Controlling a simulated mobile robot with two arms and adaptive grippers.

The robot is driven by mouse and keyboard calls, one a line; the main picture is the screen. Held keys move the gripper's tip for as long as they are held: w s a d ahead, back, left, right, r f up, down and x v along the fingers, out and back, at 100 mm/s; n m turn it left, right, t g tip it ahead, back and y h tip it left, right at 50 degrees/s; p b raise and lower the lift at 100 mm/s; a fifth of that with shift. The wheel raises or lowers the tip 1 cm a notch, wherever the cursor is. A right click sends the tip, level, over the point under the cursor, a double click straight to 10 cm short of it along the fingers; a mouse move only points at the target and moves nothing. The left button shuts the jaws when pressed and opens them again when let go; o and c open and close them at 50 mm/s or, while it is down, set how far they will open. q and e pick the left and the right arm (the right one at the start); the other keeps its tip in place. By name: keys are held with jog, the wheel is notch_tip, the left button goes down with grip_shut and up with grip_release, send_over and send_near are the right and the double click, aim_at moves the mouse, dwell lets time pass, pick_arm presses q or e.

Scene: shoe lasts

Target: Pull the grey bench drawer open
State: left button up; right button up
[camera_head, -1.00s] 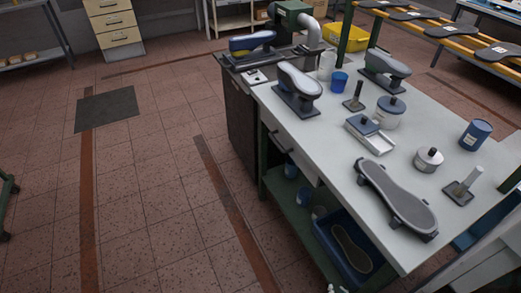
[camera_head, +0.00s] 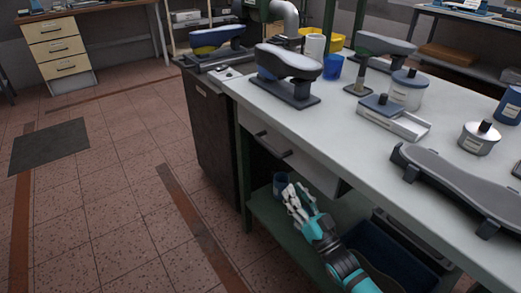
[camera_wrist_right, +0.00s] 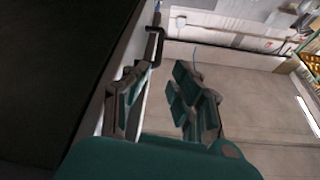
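The bench drawer (camera_head: 313,168) is a light grey front under the worktop and looks closed. Its dark bar handle (camera_head: 273,145) is on the front face. My right gripper (camera_head: 295,193) is in front of the bench, just below and to the right of the handle, apart from it. In the right wrist view the right gripper's fingers (camera_wrist_right: 160,98) are spread with nothing between them. The handle (camera_wrist_right: 155,46) shows there ahead of the fingers, nearer the left one. My left gripper is out of view.
The worktop (camera_head: 345,115) carries shoe lasts, tins and a blue cup (camera_head: 332,67). A dark cabinet (camera_head: 212,130) adjoins the bench.

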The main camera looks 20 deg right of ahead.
aim_at(266, 144)
jog(key=b+x, duration=0.1)
jog(key=x, duration=1.4)
jog(key=shift+w+a+r, duration=0.15)
jog(key=shift+w+r, duration=0.05)
jog(key=shift+w, duration=0.45)
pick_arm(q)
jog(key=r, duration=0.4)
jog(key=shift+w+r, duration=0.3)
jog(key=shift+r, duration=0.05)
pick_arm(e)
jog(key=shift+c, duration=0.3)
grip_shut()
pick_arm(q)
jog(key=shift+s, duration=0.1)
